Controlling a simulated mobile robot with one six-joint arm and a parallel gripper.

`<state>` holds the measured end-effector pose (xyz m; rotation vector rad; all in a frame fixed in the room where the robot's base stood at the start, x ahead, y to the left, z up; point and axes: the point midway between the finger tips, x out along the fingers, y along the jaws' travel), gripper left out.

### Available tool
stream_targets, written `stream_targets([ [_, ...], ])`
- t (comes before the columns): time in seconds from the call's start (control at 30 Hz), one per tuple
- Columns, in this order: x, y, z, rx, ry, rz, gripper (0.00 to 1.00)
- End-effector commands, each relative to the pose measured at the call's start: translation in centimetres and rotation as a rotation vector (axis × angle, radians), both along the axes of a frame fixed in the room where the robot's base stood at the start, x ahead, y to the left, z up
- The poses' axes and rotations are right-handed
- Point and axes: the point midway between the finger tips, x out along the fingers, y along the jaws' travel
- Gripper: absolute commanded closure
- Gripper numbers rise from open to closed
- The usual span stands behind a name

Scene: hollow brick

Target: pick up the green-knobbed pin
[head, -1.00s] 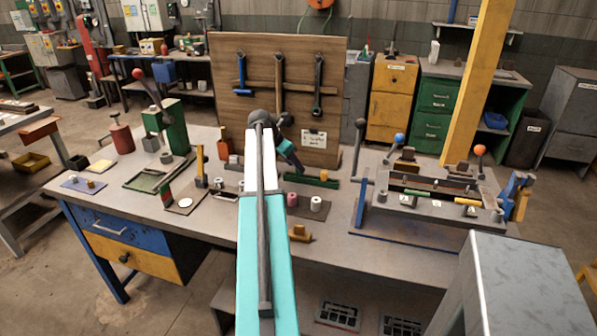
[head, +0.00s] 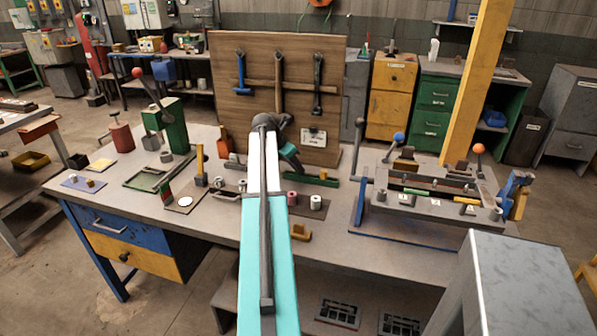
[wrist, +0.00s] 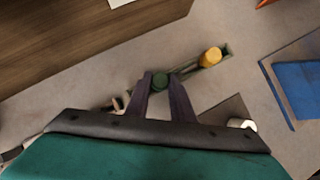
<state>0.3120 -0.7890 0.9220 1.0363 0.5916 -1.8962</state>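The green-knobbed pin (wrist: 160,79) shows in the wrist view as a dark green round knob between my fingertips. My gripper (wrist: 162,78) is open, with one dark finger on either side of the knob. I cannot tell whether either finger touches it. A yellow knob (wrist: 210,57) stands to the upper right on the same narrow green holder (wrist: 223,49). In the head view my gripper (head: 294,163) points down at the left end of the green holder (head: 326,183). The pin is hidden there behind the gripper.
A wooden tool board (head: 225,90) stands close behind my gripper. A grey fixture (head: 420,217) with ball-topped levers stands right. A blue object (wrist: 300,85) is at the wrist view's right.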

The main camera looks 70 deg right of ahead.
Motion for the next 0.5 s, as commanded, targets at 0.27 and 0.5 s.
stream_targets([
  [0.27,0.03,0.01,0.01,0.0,0.0,0.0,1.0],
  [0.5,0.07,0.0,0.43,0.0,0.0,0.0,1.0],
])
